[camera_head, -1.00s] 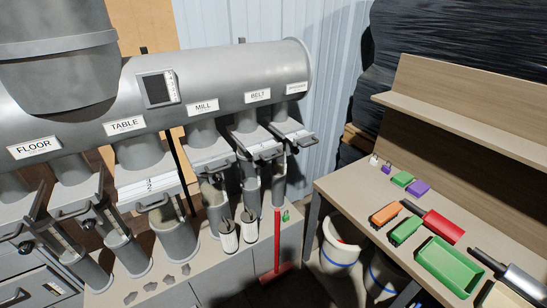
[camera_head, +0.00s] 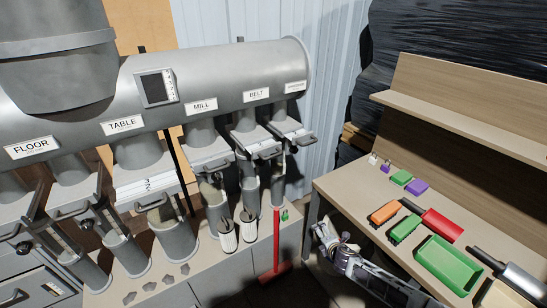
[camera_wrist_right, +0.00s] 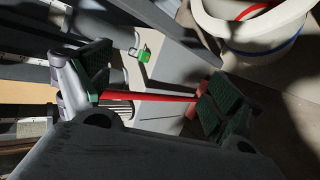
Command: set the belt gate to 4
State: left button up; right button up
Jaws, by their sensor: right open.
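The BELT label (camera_head: 256,95) sits on the grey duct, and the belt gate (camera_head: 258,143) is the slide with a bar handle below it. Any numbers on that gate are too small to read. My right gripper (camera_head: 324,234) is low in front of the workbench, to the right of and below the belt gate, apart from it. In the right wrist view the right gripper (camera_wrist_right: 155,92) has its two dark green pads spread wide, with nothing held. My left gripper is out of view.
Neighbouring gates hang under the MILL (camera_head: 201,106) and TABLE (camera_head: 122,125) labels. A red-handled broom (camera_head: 276,240) stands below the belt gate, beside a small green item (camera_head: 285,215). A workbench (camera_head: 340,187) with brushes and a green tray (camera_head: 447,263) is at right.

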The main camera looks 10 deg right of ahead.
jog(key=w+a+r+n+t+y, duration=0.1)
jog(key=w+r+n, duration=0.1)
jog(key=r, duration=0.4)
jog(key=w+a+r+n+t, duration=0.1)
jog(key=w+a+r+n, duration=0.15)
jog(key=r, duration=0.25)
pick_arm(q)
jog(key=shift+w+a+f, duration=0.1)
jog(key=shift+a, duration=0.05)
pick_arm(e)
jog(key=n+t+y, duration=0.4)
jog(key=n+y, duration=0.2)
jog(key=n, duration=0.8)
send_near(274, 156)
jog(key=v, duration=0.3)
jog(key=shift+s+f, duration=0.1)
jog(key=shift+s, duration=0.05)
jog(key=shift+a, duration=0.1)
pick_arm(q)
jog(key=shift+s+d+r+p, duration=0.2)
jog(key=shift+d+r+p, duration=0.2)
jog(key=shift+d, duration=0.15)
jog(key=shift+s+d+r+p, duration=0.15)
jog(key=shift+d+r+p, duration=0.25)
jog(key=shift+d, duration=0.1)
pick_arm(e)
jog(key=shift+d+x, duration=0.2)
jog(key=shift+x, duration=6.65)
